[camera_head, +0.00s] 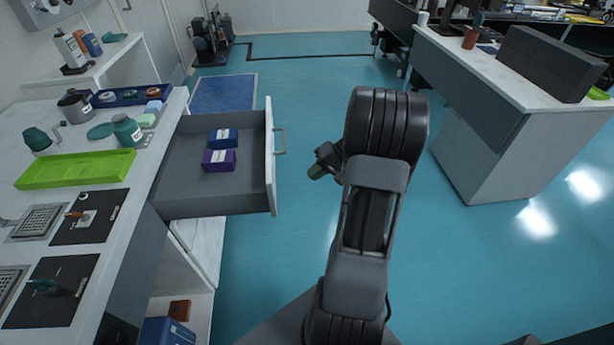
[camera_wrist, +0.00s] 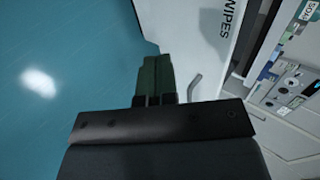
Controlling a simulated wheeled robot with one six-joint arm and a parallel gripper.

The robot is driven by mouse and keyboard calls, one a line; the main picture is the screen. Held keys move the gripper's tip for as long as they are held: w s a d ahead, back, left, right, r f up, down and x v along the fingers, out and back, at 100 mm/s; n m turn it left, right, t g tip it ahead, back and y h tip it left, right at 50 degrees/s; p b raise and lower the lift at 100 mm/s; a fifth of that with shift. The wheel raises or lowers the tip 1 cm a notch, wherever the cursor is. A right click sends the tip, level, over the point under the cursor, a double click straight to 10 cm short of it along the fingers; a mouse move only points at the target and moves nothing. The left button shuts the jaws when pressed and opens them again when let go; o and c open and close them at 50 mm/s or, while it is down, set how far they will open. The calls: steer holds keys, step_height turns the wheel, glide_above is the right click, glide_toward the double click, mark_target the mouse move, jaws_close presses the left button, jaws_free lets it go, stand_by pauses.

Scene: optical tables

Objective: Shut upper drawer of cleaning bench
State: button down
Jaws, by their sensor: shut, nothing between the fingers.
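The upper drawer (camera_head: 240,199) of the cleaning bench (camera_head: 140,215) is pulled out to the right in the head view. It has a grey inside and a white front with a bar handle (camera_head: 281,141). My gripper (camera_head: 318,168) is right of the drawer front, apart from it, and partly hidden by my wrist. In the wrist view my gripper's green fingers (camera_wrist: 156,62) are together with nothing between them. The white drawer front (camera_wrist: 190,35), lettered "WIPES", and its grey handle (camera_wrist: 194,88) are just right of the fingers.
A blue box (camera_head: 222,138) and a purple box (camera_head: 218,160) lie in the drawer. A green tray (camera_head: 75,169) and several bottles and cups stand on the bench top. Another bench (camera_head: 490,150) stands at the right. The teal floor (camera_head: 310,95) between is clear.

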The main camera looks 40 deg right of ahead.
steer(key=w+a+f, duration=0.4)
steer(key=a+f, duration=0.1)
steer(key=a, duration=0.3)
steer(key=shift+w+a+f+b, duration=0.15)
steer(key=shift+w+a+b, duration=0.15)
steer(key=shift+b, duration=0.1)
